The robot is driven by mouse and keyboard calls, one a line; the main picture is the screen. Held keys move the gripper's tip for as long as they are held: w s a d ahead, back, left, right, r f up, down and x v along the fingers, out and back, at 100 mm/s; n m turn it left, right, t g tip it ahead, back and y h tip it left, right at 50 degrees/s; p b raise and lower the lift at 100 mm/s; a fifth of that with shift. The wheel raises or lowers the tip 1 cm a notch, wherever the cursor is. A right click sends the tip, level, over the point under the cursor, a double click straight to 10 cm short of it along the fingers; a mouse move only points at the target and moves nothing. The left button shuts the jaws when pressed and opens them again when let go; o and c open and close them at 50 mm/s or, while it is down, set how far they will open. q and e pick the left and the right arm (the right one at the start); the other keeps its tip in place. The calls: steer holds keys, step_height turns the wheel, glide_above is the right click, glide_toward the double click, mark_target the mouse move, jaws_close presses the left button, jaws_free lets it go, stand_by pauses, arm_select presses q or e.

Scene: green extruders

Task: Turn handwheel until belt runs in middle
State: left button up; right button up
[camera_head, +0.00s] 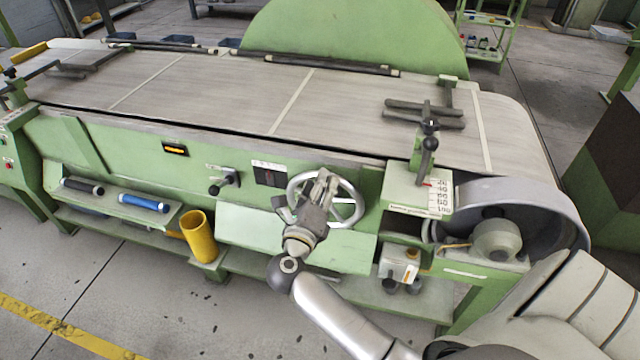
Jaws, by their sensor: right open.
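A silver handwheel (350,212) stands out from the green front panel of the machine. A wide grey belt (230,90) with pale cross lines runs over the long bed to a drum (545,205) at the right end. My right gripper (322,183) is open in front of the wheel's left half and hides part of its rim and hub. I cannot tell whether it touches the wheel. My left gripper is not in view.
A yellow cup (199,236) and a shelf with dark and blue rollers (145,203) are at the left. The grey floor in front is clear.

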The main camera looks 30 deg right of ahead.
steer(key=shift+w+d, duration=0.15)
steer(key=shift+d, duration=0.05)
jaws_close()
stand_by(0.4)
